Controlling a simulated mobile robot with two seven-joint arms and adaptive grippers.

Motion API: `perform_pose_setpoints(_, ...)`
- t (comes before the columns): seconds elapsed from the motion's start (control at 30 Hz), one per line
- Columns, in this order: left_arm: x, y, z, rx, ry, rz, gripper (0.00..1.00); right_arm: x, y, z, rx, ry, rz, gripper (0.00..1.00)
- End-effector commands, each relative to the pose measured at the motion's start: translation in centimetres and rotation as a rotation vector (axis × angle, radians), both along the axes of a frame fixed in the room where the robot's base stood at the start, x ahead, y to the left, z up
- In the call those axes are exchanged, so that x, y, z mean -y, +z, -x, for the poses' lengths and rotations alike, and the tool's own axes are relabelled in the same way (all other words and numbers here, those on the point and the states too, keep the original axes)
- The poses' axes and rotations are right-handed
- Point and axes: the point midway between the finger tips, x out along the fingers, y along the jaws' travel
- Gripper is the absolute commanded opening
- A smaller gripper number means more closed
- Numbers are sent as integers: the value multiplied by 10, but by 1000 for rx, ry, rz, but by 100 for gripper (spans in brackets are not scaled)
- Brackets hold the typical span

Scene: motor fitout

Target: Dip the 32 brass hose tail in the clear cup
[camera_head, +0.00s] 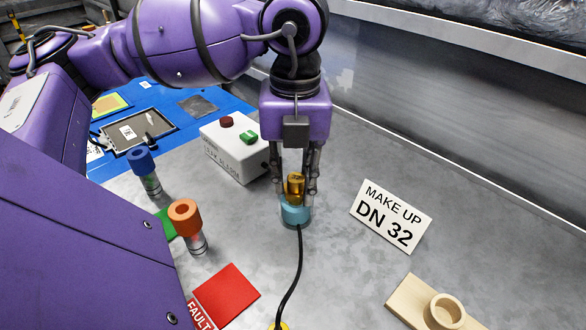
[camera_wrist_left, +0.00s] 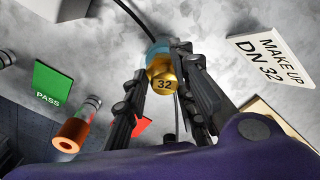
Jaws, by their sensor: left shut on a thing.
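The brass hose tail (camera_head: 295,184) stands between the fingers of my left gripper (camera_head: 297,190), which is shut on it. In the left wrist view the brass face (camera_wrist_left: 164,84), marked 32, shows between the fingers of the left gripper (camera_wrist_left: 160,95). A round teal cup-like thing (camera_head: 295,214) sits directly below the brass; it also shows behind the brass in the wrist view (camera_wrist_left: 157,47). The brass's lower end is hidden, so I cannot tell how far it goes in. I cannot tell whether the teal thing is the clear cup. My right gripper is not in view.
A black cable (camera_head: 298,262) runs from the teal thing toward the front. Orange-topped (camera_head: 184,217) and blue-topped (camera_head: 141,161) clear tubes stand left. A white button box (camera_head: 230,155) is behind. The DN 32 sign (camera_head: 391,217) and a wooden block (camera_head: 408,300) are right.

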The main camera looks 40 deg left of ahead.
Motion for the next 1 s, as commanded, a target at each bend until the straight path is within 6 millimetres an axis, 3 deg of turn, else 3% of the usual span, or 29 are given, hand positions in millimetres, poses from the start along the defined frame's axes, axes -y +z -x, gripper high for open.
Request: perform_pose_setpoints(1.0, 0, 70, 0, 3, 0, 0, 2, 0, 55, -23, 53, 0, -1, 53)
